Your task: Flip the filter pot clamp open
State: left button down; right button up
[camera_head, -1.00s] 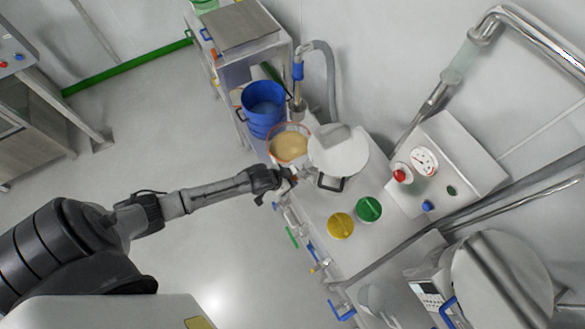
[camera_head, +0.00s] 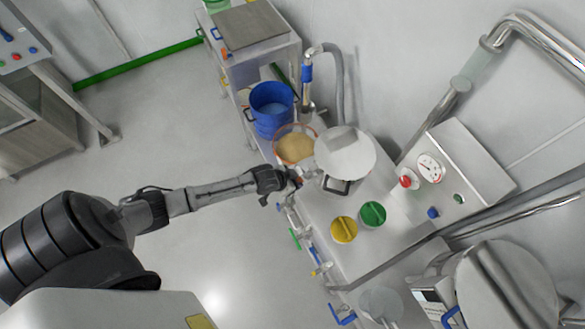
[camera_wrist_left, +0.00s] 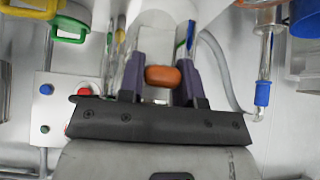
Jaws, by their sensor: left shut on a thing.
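The filter pot (camera_head: 345,150) appears to be the pale round pot with a flat lid on the bench, with a dark looped handle at its front. My left gripper (camera_head: 296,179) is at its left side, beside the bench's front edge. In the left wrist view my left gripper (camera_wrist_left: 161,72) is shut on an orange grip (camera_wrist_left: 162,76), which appears to be the handle of the clamp. The pale pot wall (camera_wrist_left: 165,18) shows behind it. The rest of the clamp is hidden or too small to tell. My right gripper is not in view.
A bowl of tan powder (camera_head: 294,148) and a blue bucket (camera_head: 271,108) stand left of the pot. Valves line the bench front; the floor at left is clear.

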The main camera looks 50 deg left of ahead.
pick_arm(q)
jog(key=shift+w+d+r+t, duration=0.15)
jog(key=shift+w+r+t, duration=0.15)
jog(key=shift+w+r, duration=0.3)
jog(key=c, duration=1.1)
grip_release()
jog(key=o, duration=0.3)
jog(key=shift+w+d, duration=0.1)
jog(key=shift+w, duration=0.3)
jog(key=shift+s+f, duration=0.15)
jog(key=shift+s, duration=0.2)
jog(key=v, duration=1.4)
jog(key=shift+w, duration=0.15)
